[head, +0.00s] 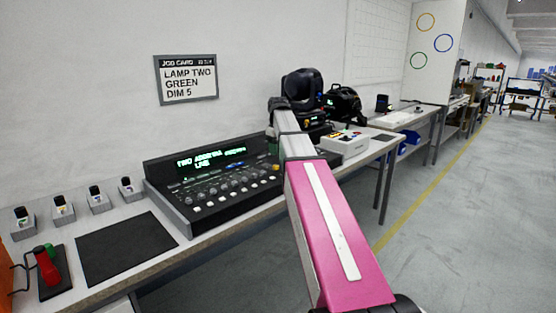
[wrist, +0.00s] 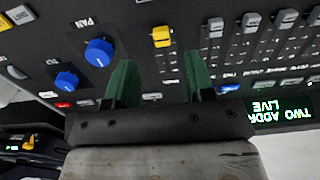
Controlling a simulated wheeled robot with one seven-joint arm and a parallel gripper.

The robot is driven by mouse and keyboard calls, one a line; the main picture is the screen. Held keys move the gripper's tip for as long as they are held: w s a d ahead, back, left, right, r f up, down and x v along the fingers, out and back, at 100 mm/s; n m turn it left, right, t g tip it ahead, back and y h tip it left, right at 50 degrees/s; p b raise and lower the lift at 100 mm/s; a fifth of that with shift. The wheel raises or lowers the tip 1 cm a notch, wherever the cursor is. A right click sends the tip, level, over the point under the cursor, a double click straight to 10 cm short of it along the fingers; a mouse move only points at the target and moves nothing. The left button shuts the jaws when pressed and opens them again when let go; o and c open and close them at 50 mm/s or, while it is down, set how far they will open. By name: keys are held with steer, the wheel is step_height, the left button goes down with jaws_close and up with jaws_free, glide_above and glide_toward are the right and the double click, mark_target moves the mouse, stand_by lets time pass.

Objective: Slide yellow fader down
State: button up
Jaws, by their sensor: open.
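The yellow fader (wrist: 162,37) shows in the wrist view as a small yellow cap on the black lighting console (head: 190,222). My gripper (wrist: 158,58) is open, with its two green fingers apart over the console. The yellow cap lies just beyond the fingertips in the picture, between their lines. I see nothing between the fingers, and I cannot tell how high they are above the panel.
Blue knobs (wrist: 99,52) sit left of the yellow cap, and grey fader caps (wrist: 216,27) sit to its right. The console display (wrist: 283,114) is lit. A job card (head: 187,79) hangs on the wall. A white box with buttons (head: 343,144) stands right of the console.

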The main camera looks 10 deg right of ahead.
steer(key=shift+r, duration=1.7)
